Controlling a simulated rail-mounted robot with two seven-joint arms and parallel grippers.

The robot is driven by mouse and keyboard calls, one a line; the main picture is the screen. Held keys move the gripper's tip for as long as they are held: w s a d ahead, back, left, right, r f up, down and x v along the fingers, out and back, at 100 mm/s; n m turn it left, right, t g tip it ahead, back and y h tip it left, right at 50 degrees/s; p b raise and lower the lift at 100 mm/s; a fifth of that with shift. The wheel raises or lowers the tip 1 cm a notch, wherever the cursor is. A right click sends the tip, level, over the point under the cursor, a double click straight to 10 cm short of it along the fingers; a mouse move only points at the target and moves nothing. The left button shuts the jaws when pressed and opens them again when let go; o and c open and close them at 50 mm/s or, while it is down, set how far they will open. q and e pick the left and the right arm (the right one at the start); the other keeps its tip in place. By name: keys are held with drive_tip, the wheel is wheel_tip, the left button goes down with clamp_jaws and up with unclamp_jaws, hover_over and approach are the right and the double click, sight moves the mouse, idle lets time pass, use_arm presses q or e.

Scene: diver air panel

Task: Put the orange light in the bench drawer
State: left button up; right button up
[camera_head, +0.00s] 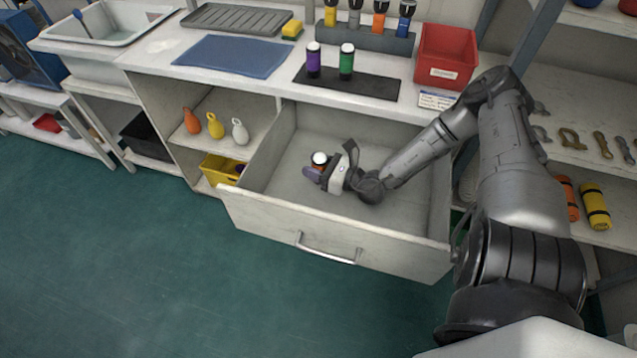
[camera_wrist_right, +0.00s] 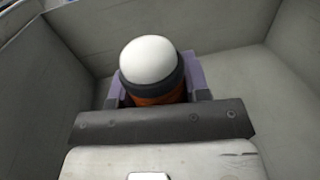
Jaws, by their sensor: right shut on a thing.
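The bench drawer (camera_head: 390,231) is pulled open below the bench top. My right gripper (camera_head: 318,166) is inside the drawer's outline, shut on the orange light. In the right wrist view the orange light (camera_wrist_right: 160,78) shows a white domed top, a dark collar and an orange body between the purple-grey fingers. The light's white top also shows in the head view (camera_head: 320,157). The drawer walls surround it in the wrist view; whether the light touches the drawer floor is hidden. My left gripper is not in view.
A purple light (camera_head: 313,60) and a green light (camera_head: 346,62) stand on a dark mat (camera_head: 372,84) on the bench. A rack (camera_head: 350,38) behind holds several lights, one orange. A red bin (camera_head: 446,55) stands to the right. The drawer floor looks otherwise clear.

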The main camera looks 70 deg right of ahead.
wheel_tip(320, 180, down, 5)
drive_tip(key=b, duration=0.2)
drive_tip(key=shift+b, duration=0.3)
drive_tip(key=shift+f, duration=0.25)
drive_tip(key=shift+f, duration=0.15)
drive_tip(key=o, duration=1)
drive_tip(key=shift+r, duration=0.25)
drive_tip(key=s+p, duration=0.2)
drive_tip(key=s, duration=0.2)
drive_tip(key=shift+s, duration=0.75)
